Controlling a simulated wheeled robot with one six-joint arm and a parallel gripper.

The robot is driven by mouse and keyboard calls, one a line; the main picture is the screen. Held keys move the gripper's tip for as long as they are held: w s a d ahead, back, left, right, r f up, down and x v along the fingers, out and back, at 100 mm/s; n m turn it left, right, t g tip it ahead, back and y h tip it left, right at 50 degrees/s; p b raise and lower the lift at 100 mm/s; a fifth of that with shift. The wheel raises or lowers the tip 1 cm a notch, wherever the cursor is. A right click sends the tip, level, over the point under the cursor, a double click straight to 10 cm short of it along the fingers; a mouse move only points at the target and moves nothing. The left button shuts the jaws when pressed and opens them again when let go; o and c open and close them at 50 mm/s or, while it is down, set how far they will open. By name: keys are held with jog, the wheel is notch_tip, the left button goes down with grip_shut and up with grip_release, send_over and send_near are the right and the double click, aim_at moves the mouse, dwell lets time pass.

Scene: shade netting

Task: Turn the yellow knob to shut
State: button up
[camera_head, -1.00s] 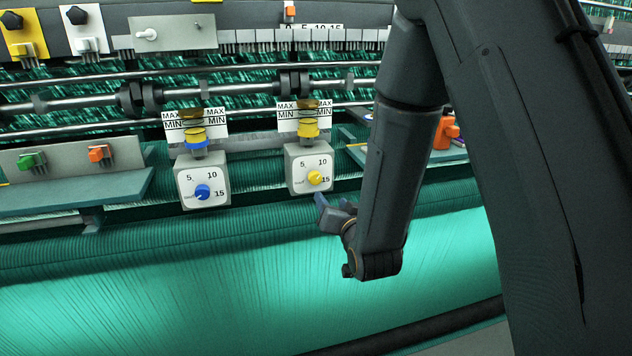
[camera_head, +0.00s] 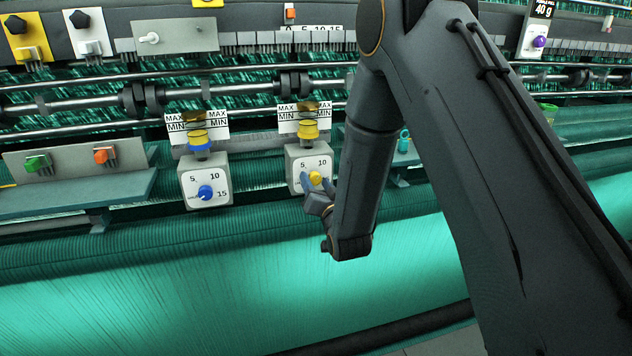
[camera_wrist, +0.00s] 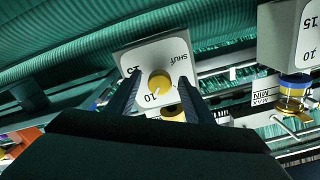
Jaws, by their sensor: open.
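The yellow knob (camera_head: 315,178) sits on the white face of a grey dial box (camera_head: 294,163) below a yellow-banded sight glass. The box also shows upside down in the wrist view (camera_wrist: 133,58), with SHUT, 10 and 15 marked on it. There the knob (camera_wrist: 160,82) has a pale pointer mark that seems to face the 10. My gripper (camera_head: 317,187) is open in front of the dial. In the wrist view its two fingers (camera_wrist: 160,98) stand apart, one on each side of the knob. I cannot tell whether they touch it. The gripper partly hides the dial's lower part in the head view.
A similar box with a blue knob (camera_head: 205,192) stands to the left. A shelf with a green switch (camera_head: 38,163) and an orange switch (camera_head: 104,156) is farther left. Metal rails (camera_head: 60,104) run behind. Green netting (camera_head: 180,275) lies below.

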jog(key=c, duration=1.1)
jog(key=shift+o, duration=0.2)
